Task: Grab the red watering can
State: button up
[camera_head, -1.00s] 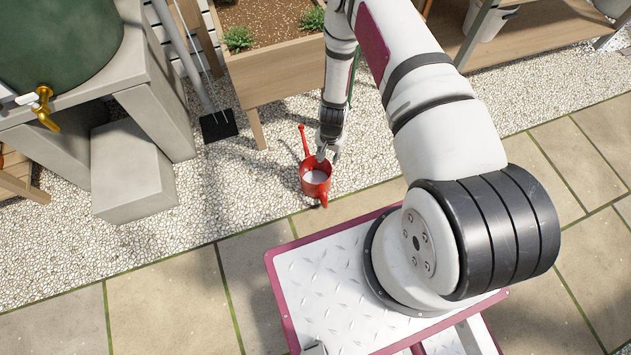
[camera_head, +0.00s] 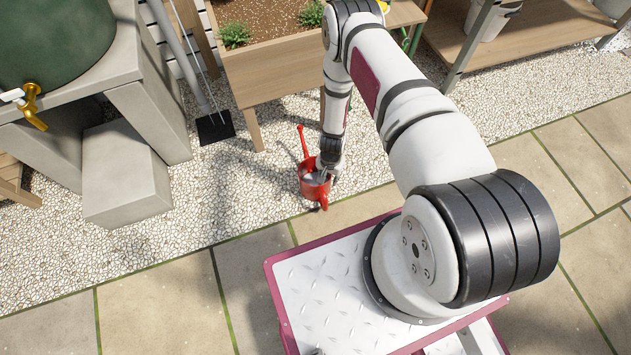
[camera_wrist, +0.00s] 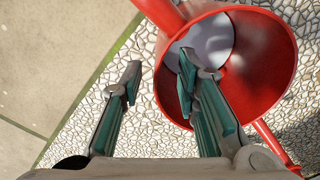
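The red watering can (camera_head: 309,188) stands upright on the pale gravel, just in front of my base. A long thin red part sticks up from its far side, and a shorter red part points towards my base. My gripper (camera_head: 324,173) is low at the can's right side in the head view. In the wrist view the can's round open top (camera_wrist: 262,75) shows with a pale grey-white disc-like area inside. My gripper (camera_wrist: 159,72) is open there, one finger overlapping the opening and the other outside the can, with the near rim between them. Contact cannot be told.
A wooden planter (camera_head: 275,72) with soil stands behind the can. At left are a concrete stand (camera_head: 160,115), a lower concrete block (camera_head: 122,175) and a green barrel (camera_head: 55,40) with a brass tap. Stone paving (camera_head: 160,300) lies in front; gravel left of the can is clear.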

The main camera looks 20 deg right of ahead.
notch_tip(320, 180, down, 4)
jog(key=shift+s+f+b, duration=0.15)
jog(key=shift+f+b, duration=0.1)
jog(key=shift+b, duration=0.75)
jog(key=shift+r, duration=0.1)
grip_shut()
